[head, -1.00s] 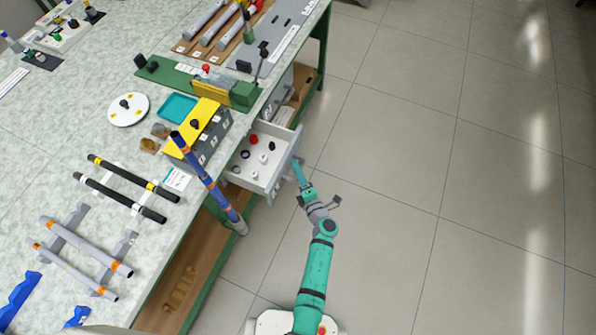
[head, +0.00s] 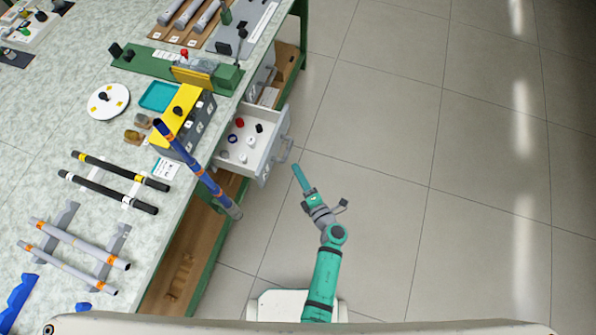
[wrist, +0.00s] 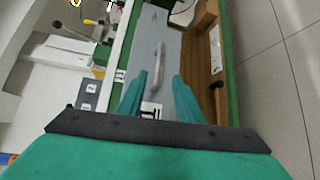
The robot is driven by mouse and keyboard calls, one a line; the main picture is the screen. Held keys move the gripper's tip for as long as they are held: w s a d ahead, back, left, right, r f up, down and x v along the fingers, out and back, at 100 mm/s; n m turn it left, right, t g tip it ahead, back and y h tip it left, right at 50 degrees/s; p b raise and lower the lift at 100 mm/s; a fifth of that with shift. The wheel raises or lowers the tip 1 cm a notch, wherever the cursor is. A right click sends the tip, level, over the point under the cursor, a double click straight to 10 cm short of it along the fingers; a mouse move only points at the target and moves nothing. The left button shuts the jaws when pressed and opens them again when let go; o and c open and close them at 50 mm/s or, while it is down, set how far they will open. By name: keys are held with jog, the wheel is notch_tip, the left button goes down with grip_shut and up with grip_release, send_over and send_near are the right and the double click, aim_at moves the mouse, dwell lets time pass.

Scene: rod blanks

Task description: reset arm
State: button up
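My gripper (head: 298,172) hangs over the floor just off the front of the open drawer (head: 285,130), with a small gap to the drawer's handle (head: 288,152). In the wrist view my gripper (wrist: 159,82) shows two teal fingers standing apart with nothing between them. The grey drawer front with its pale handle (wrist: 158,65) lies beyond the fingertips. My teal arm (head: 325,275) reaches forward from my base.
The drawer holds several small caps. The workbench (head: 60,130) on the left carries a yellow-topped box (head: 181,105), dark rods (head: 120,175) and grey rods (head: 80,243) on stands. A long blue rod (head: 195,165) leans past the bench edge. The floor (head: 400,180) at right is clear.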

dwell(0.4)
jog(key=s+r+m+h, duration=0.3)
jog(key=s+r+m, duration=0.9)
jog(key=s, duration=0.2)
jog(key=s+r+m+h, duration=0.4)
jog(key=s+r+m, duration=0.8)
jog(key=s+m, duration=0.1)
jog(key=shift+s+d+t, duration=0.25)
jog(key=shift+s+t, duration=0.05)
jog(key=shift+s, duration=0.6)
jog(key=shift+a, duration=0.1)
